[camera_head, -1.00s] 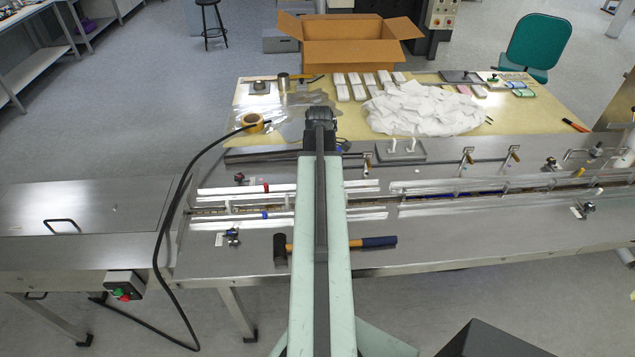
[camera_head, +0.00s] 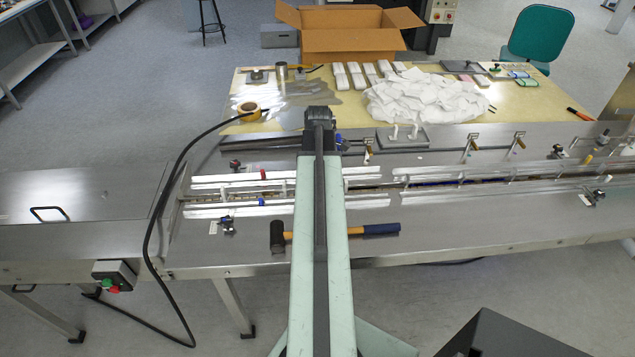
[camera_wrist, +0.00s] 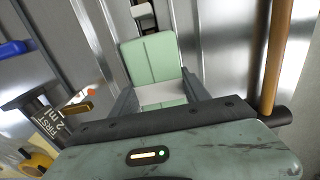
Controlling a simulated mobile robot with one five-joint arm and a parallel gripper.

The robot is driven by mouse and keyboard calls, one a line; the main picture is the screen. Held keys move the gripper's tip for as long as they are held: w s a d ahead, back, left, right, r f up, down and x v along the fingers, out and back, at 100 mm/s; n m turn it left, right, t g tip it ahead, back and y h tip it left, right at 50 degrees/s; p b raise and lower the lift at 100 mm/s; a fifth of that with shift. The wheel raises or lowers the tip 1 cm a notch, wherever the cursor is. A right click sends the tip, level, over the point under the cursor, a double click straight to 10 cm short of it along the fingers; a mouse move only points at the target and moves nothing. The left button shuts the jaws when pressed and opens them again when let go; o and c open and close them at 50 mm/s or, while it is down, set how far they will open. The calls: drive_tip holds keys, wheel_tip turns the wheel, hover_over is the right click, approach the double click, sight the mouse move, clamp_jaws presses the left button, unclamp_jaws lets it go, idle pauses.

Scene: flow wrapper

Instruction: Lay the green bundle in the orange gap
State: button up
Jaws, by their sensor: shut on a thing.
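In the wrist view the green bundle (camera_wrist: 152,58) is a pale green block with a seam down its middle and a pale lower face. My gripper (camera_wrist: 160,92) is shut on it, with a dark grey finger on each side. The bundle is above a metal channel. In the head view my arm covers my gripper and the bundle. The machine's long channel with clear guide rails (camera_head: 230,212) runs left to right behind the arm, with small red and blue marks. I cannot make out an orange gap; the arm hides part of the channel.
A hammer (camera_head: 374,230) lies on the metal deck, partly behind my arm. A black cable (camera_head: 149,240) loops at left. Behind the channel are a plate with white pegs (camera_head: 403,136), a heap of white wrappers (camera_head: 425,98) and a tape roll (camera_head: 248,108). The front right deck is clear.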

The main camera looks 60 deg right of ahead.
drive_tip(key=shift+f, duration=0.2)
idle(0.4)
drive_tip(key=o, duration=1.4)
drive_tip(key=shift+o, duration=0.2)
wheel_tip(320, 180, up, 8)
drive_tip(key=p, duration=0.7)
drive_tip(key=shift+p, duration=0.35)
drive_tip(key=shift+f, duration=0.1)
